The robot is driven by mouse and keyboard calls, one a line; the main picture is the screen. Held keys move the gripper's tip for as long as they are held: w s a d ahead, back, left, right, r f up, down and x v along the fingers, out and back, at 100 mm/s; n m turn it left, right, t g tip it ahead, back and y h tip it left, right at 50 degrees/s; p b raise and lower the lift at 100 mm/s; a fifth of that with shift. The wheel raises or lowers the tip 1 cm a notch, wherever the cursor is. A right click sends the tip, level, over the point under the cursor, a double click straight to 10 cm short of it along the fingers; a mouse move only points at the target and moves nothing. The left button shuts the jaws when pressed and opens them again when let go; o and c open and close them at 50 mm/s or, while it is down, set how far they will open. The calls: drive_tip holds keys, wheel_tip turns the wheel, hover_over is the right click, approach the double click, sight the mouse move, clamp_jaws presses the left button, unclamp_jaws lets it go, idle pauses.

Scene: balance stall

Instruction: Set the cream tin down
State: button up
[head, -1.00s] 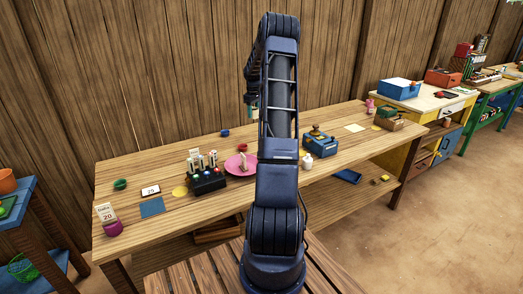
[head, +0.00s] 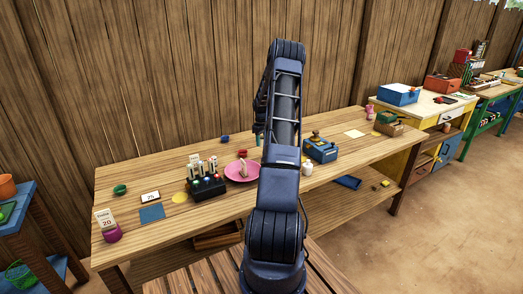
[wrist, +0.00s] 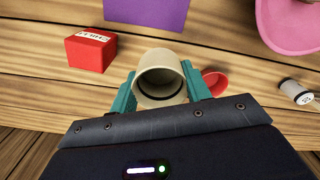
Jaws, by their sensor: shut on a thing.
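The cream tin (wrist: 160,72) shows in the wrist view as a pale, open-mouthed cylinder with a hollow inside. My gripper (wrist: 160,88) is shut on it, with one teal finger against each side. The tin is over the plank table, but I cannot tell whether its base touches the wood. In the head view my arm hides the tin, and only a little teal of my gripper (head: 258,138) shows beside the arm.
In the wrist view a red box (wrist: 90,52) lies left of the tin and a red cup (wrist: 215,82) close on its right.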

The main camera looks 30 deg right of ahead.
drive_tip(key=shift+f, duration=2.9)
drive_tip(key=o, duration=1)
drive_tip(key=shift+f, duration=0.15)
drive_tip(key=shift+c, duration=0.2)
